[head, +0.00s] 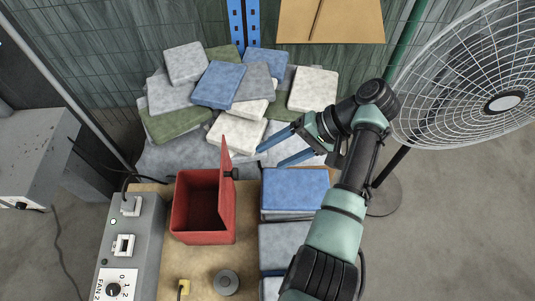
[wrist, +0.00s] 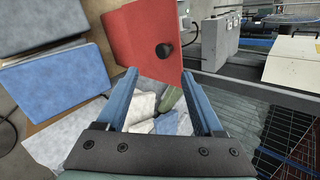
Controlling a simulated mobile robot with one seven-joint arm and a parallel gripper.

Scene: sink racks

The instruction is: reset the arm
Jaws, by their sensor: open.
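My gripper (head: 268,153) is open, with its two blue fingers apart and nothing between them. In the head view it points left, above the gap between a red box and a pile of folded cloths. In the wrist view my gripper (wrist: 162,80) also shows open, with cloths below and beyond the fingers. The red box (head: 195,208) stands on a wooden surface with its lid (head: 227,190) raised on the right side. The lid's red face with a dark knob shows in the wrist view (wrist: 135,38), close to the fingers.
A pile of grey, blue, green and white folded cloths (head: 168,95) lies at the back. A blue stack (head: 295,190) and grey stack (head: 284,243) stand right of the box. A large fan (head: 470,80) is at right. A grey switch panel (head: 135,235) is at left.

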